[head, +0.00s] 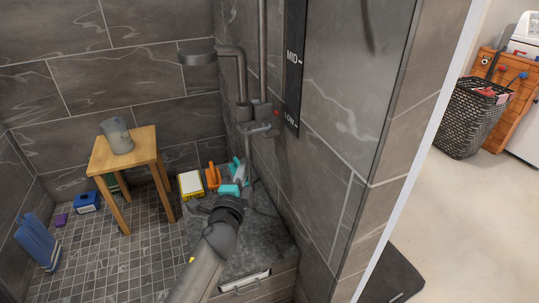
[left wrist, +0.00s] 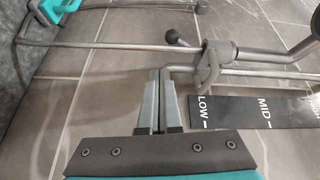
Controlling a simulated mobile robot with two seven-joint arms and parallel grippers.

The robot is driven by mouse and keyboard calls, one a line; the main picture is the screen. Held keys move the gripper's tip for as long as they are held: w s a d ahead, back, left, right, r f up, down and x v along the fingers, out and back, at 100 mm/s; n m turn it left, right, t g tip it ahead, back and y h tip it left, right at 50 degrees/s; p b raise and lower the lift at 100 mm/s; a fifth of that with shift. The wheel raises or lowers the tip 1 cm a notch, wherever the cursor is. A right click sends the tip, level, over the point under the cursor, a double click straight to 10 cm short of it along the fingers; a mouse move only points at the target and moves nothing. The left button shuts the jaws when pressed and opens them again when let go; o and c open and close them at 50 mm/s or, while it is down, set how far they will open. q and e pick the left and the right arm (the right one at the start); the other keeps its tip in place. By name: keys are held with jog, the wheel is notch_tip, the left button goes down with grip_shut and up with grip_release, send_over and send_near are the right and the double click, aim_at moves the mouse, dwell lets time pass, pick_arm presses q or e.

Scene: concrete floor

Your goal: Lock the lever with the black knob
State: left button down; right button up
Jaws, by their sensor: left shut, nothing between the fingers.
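The lever's black ball knob (left wrist: 170,36) shows in the left wrist view, on a thin rod that reaches a grey clamp bracket (left wrist: 208,68) on a metal pipe. In the head view the grey bracket (head: 262,130) sits on the wall beside the black MID/LOW strip (head: 293,65); I cannot make out the knob there. My left gripper (head: 242,168) is just below the bracket. In the left wrist view its fingers (left wrist: 160,72) are together and empty, with the tips below the knob and apart from it. My right gripper is in neither view.
A wooden stool (head: 148,152) with a grey jug (head: 117,135) stands at the left. Orange, yellow and teal items lie on the ledge by my left gripper. Pipes (left wrist: 120,48) run close to the tiled wall. A black basket (head: 466,118) stands outside at the right.

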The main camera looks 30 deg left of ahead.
pick_arm(q)
jog(key=r+b+x, duration=0.2)
jog(key=x, duration=0.8)
jog(key=shift+r+t, duration=0.15)
jog(key=shift+t, duration=0.15)
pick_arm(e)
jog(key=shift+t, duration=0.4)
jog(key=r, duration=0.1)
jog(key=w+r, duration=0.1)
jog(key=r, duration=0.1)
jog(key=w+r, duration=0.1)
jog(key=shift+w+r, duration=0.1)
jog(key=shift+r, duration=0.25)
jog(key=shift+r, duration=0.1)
